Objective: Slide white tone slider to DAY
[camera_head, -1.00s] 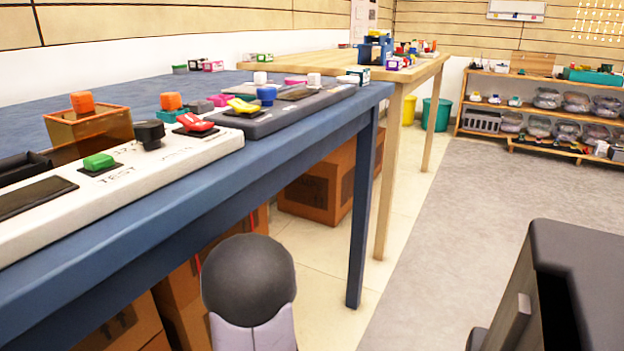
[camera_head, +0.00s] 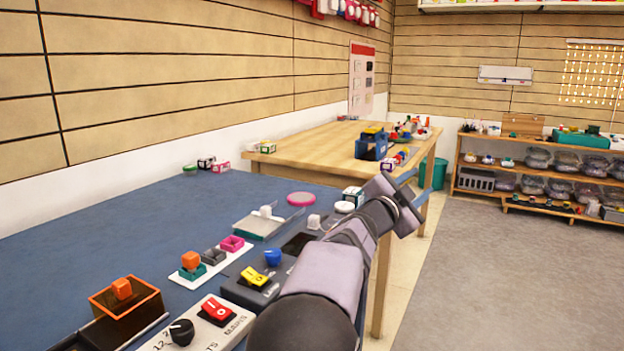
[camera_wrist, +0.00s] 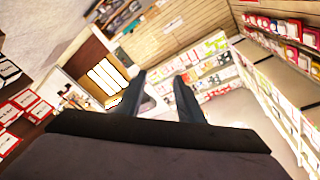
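Two small white knobs stand on the blue table in the head view. One white knob (camera_head: 265,211) is on a pale plate with a green edge. The other white knob (camera_head: 314,221) is at the far end of the dark panel, left of my arm. I cannot tell for sure which is the tone slider, and no DAY label is readable. My gripper (camera_wrist: 158,82) shows in the wrist view with two dark fingers apart and nothing between them. In the head view my arm reaches up past the panel's right side and hides part of it.
The blue table (camera_head: 130,222) holds a red rocker switch (camera_head: 216,311), a yellow switch (camera_head: 254,277), a blue knob (camera_head: 273,257), a black dial (camera_head: 181,332) and an amber box (camera_head: 125,297). A wooden table (camera_head: 315,144) stands behind. Floor (camera_head: 500,270) to the right is clear.

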